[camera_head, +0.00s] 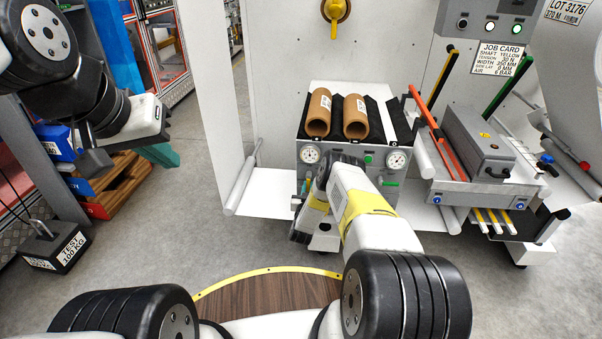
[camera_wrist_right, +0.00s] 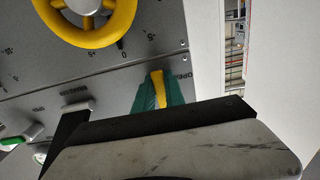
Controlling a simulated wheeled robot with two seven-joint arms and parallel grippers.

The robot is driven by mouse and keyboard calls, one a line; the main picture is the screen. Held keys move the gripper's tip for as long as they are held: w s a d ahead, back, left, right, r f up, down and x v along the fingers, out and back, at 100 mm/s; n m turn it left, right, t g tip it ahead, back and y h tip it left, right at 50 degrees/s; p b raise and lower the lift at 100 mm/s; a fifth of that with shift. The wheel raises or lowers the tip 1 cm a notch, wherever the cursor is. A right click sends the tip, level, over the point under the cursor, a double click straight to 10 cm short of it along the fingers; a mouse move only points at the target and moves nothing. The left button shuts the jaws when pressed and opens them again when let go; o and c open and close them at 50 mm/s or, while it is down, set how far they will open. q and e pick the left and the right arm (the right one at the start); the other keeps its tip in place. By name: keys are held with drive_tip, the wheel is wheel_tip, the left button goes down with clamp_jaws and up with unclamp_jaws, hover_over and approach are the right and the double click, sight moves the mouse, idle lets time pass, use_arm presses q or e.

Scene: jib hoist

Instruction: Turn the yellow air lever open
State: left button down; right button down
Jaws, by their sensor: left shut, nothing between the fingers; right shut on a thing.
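The yellow air lever (camera_wrist_right: 158,88) is in the right wrist view, on a grey panel. Its top lies left of a partly hidden label that reads like OPEN. My right gripper (camera_wrist_right: 160,94) has its green fingertips on both sides of the lever and is shut on it. My left gripper (camera_head: 150,122) is shut and empty, up at the left, far from the machine.
Two brown rolls (camera_head: 318,115) lie on top of the machine. A test weight (camera_head: 55,248) stands on the floor at left. The floor left of the machine is clear.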

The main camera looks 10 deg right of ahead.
drive_tip(key=c, duration=1.4)
unclamp_jaws()
drive_tip(key=v, duration=0.7)
drive_tip(key=shift+s, duration=0.4)
drive_tip(key=shift+a, duration=0.3)
